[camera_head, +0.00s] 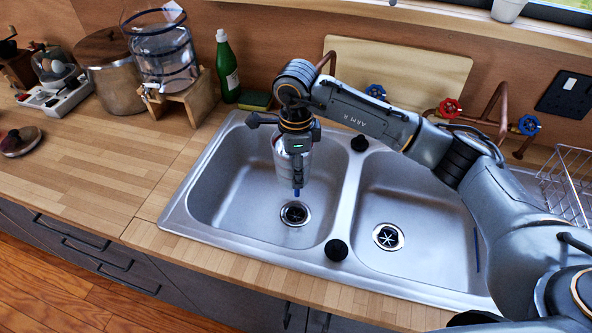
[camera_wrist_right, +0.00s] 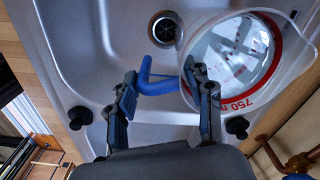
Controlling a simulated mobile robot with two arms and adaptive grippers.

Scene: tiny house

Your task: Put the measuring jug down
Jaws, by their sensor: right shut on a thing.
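The measuring jug (camera_wrist_right: 245,60) is clear, with a red band, a "750 m" mark and a blue handle (camera_wrist_right: 160,80). My right gripper (camera_wrist_right: 165,92) is shut on the jug, with its fingers at the blue handle. In the head view my right gripper (camera_head: 297,180) is over the left sink basin (camera_head: 225,190), and the jug (camera_head: 283,162) is mostly hidden behind it. I cannot tell whether the jug touches the basin. My left gripper is not in view.
The right basin (camera_head: 420,210) is empty. Red and blue taps (camera_head: 449,108) and copper pipes stand behind the sink, with a wire rack (camera_head: 568,180) at the right. A green bottle (camera_head: 227,68) and a glass dispenser (camera_head: 160,50) stand at the back left. The wooden counter (camera_head: 90,180) left of the sink has free room.

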